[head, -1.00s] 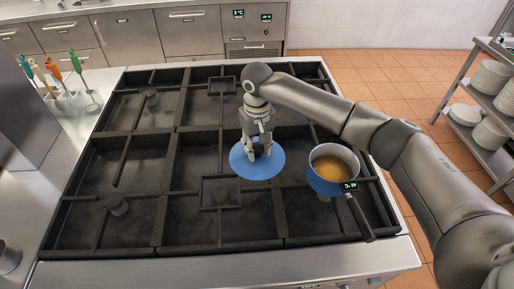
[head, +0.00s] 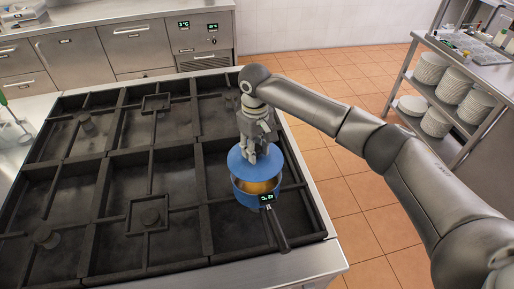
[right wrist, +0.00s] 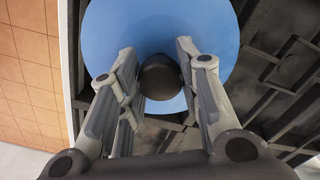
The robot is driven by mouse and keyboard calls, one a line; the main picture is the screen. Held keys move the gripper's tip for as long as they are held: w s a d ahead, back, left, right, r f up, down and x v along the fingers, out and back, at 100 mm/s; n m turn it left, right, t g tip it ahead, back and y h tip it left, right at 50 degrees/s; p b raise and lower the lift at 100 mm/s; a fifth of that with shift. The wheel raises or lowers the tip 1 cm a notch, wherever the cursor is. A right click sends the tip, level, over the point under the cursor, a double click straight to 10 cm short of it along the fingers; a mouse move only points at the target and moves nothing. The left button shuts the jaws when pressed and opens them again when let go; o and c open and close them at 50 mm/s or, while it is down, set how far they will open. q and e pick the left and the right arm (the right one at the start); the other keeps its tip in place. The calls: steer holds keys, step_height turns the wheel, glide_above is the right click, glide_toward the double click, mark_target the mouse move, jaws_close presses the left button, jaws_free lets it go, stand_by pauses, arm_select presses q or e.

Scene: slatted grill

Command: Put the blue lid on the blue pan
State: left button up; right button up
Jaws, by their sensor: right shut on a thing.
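The blue lid (head: 240,167) is a round disc held by my right gripper (head: 256,158), whose fingers are shut on its dark knob. The lid also shows in the right wrist view (right wrist: 158,30), with the knob (right wrist: 160,77) between the fingers (right wrist: 158,85). The blue pan (head: 252,198) stands on the right part of the grill, with yellow-orange contents and a dark handle (head: 275,230) pointing toward the front. In the head view the lid overlaps the far part of the pan's opening, and the near part shows uncovered. Whether lid and rim touch, I cannot tell. My left gripper is not in view.
The dark slatted grill (head: 105,150) fills the counter, its left and middle sections empty. A metal shelf (head: 450,95) with stacked white plates (head: 455,87) stands at the right. Steel cabinets (head: 75,52) line the back. Tiled floor (head: 345,165) lies to the right.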

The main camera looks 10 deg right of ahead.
steer(key=shift+d+f, duration=0.25)
steer(key=shift+f, duration=0.45)
step_height(320, 180, down, 2)
steer(key=shift+a, duration=0.15)
steer(key=shift+f+b, duration=0.35)
steer(key=shift+f, duration=0.85)
steer(key=shift+f+p, duration=0.4)
steer(key=shift+f, duration=0.05)
stand_by(0.8)
steer(key=o, duration=1.2)
step_height(320, 180, up, 12)
